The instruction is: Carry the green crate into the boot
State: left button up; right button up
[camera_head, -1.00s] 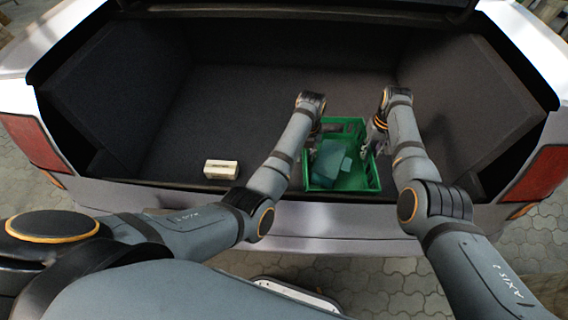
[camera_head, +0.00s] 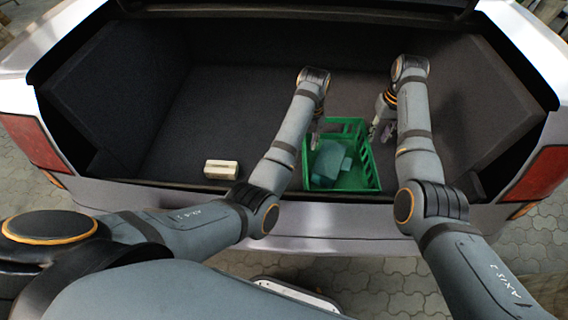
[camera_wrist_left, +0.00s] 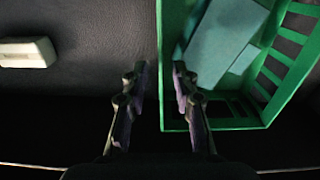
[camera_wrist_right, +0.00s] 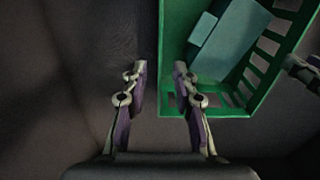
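The green crate (camera_head: 371,171) stands upright in the boot (camera_head: 245,120), at its front edge right of the middle; it holds blue-green blocks (camera_head: 329,161). It also shows in the left wrist view (camera_wrist_left: 228,122) and the right wrist view (camera_wrist_right: 175,60). My left gripper (camera_head: 317,135) is above the crate's left wall; its fingers (camera_wrist_left: 160,85) are apart, with the wall's edge between them in the picture.
A small cream box (camera_head: 221,169) lies at the boot's front edge, left of the crate. The boot floor between them and behind is clear. The boot's dark side walls and the red tail lights (camera_head: 543,173) bound the opening.

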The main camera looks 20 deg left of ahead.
jog(key=shift+r, duration=1.7)
